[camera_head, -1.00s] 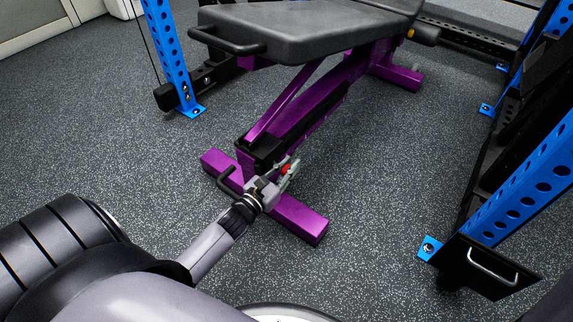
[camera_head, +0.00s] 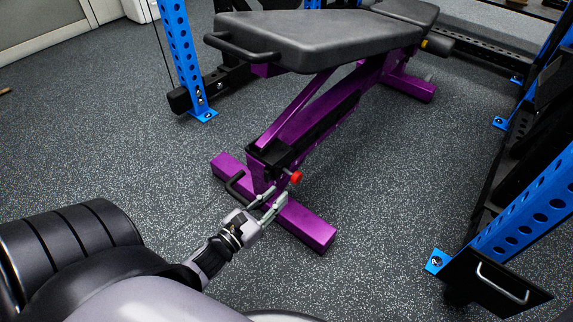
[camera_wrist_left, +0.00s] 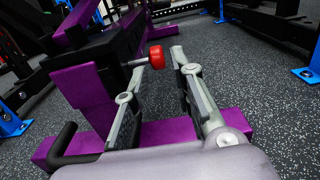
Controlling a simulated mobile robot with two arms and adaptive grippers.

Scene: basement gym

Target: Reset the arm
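My left gripper (camera_head: 272,203) reaches in from the lower left in the head view, in front of the bench's purple foot bar. In the left wrist view its two fingers (camera_wrist_left: 158,85) are apart with nothing between them that they touch. A red knob (camera_head: 296,177) on the bench frame is just beyond the fingers; it also shows in the left wrist view (camera_wrist_left: 157,57), near the left fingertip. Whether the finger touches it is hard to tell. My right gripper is not in view.
The weight bench (camera_head: 320,35) with a purple frame stands ahead, its black handle (camera_head: 234,183) close to my left gripper. Blue rack uprights stand at left (camera_head: 182,60) and right (camera_head: 520,205). Speckled floor (camera_head: 390,180) is free right of the bench.

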